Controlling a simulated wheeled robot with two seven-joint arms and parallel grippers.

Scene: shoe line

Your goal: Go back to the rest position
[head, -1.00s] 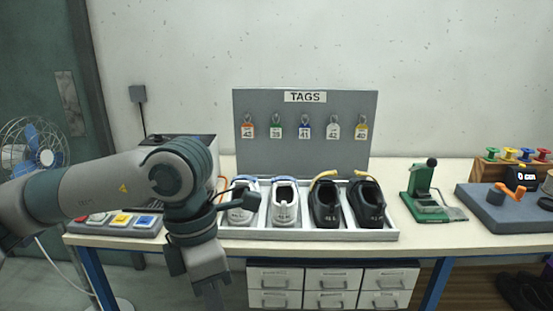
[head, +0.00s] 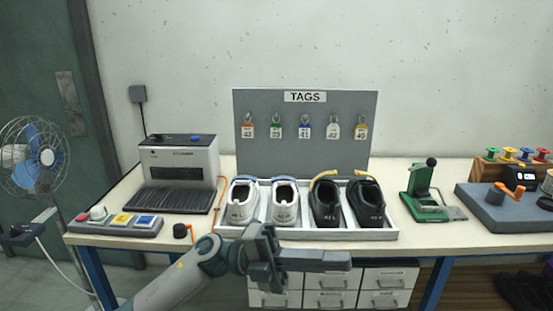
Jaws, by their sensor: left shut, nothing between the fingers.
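My left gripper (head: 325,260) is low in the middle of the head view, in front of the table's front edge. Its fingers are shut with nothing between them and point to the right. My left arm comes up from the bottom left. The gripper is below and apart from the white tray (head: 330,234), which holds two white shoes (head: 285,204) and two black shoes (head: 368,204). My right gripper is not in the picture.
The grey tag board (head: 304,150) stands behind the tray with several tags. A heater-like machine (head: 180,165) and a button panel (head: 116,222) are on the left. A green press (head: 422,190) stands right of the tray. White drawers (head: 330,285) are under the table; a fan (head: 35,155) stands far left.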

